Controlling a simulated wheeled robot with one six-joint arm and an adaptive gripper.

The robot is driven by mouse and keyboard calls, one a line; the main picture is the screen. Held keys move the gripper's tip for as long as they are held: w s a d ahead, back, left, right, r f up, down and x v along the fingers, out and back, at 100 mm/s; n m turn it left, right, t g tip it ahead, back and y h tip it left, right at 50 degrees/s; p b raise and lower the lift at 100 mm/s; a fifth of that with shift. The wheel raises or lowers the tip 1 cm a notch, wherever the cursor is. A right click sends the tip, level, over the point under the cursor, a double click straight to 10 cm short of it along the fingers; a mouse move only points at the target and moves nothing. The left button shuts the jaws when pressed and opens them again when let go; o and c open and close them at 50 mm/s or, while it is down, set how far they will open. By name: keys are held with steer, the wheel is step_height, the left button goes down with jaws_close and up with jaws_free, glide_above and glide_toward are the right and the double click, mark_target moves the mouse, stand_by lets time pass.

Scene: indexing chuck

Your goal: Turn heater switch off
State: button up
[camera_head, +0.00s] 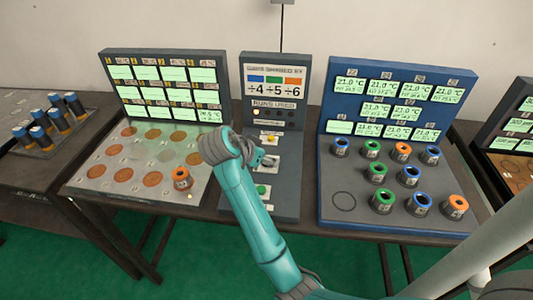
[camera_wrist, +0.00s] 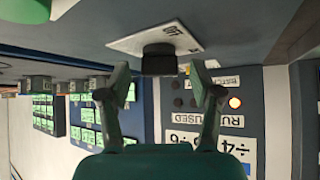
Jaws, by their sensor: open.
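In the wrist view, a black knob (camera_wrist: 159,60) stands on a white plate (camera_wrist: 128,43) with a short label, partly legible and upside down. My gripper (camera_wrist: 160,78) is open, with one finger on each side of the knob near its end. I cannot tell whether the fingers touch it. In the head view, my gripper (camera_head: 268,160) is at the middle panel, over a white plate (camera_head: 262,169), and hides the knob. No label naming a heater switch is readable, and the knob's setting is unclear.
The middle panel also has a yellow button (camera_head: 271,138) above and a green button (camera_head: 262,190) below. Left is a board with copper discs (camera_head: 124,174) and an orange-topped piece (camera_head: 182,178). Right, a blue station (camera_head: 335,180) holds several ringed cylinders (camera_head: 383,201).

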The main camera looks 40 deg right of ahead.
steer(key=shift+c, duration=0.2)
steer(key=c, duration=1.1)
steer(key=n+t, duration=0.2)
steer(key=n, duration=0.1)
steer(key=shift+s+y, duration=0.2)
steer(key=shift+y, duration=0.2)
steer(key=n+t, duration=0.1)
steer(key=n+t+y, duration=0.1)
steer(key=n, duration=0.1)
steer(key=shift+s+d+n+t, duration=0.2)
steer(key=shift+n+t, duration=0.1)
steer(key=shift+t, duration=0.1)
steer(key=n+t+y, duration=0.1)
steer(key=n, duration=0.1)
steer(key=n+t+y, duration=0.1)
steer(key=n+y, duration=0.1)
steer(key=n, duration=0.1)
steer(key=shift+d+y, duration=0.15)
steer(key=shift+y, duration=0.15)
steer(key=shift+n, duration=0.3)
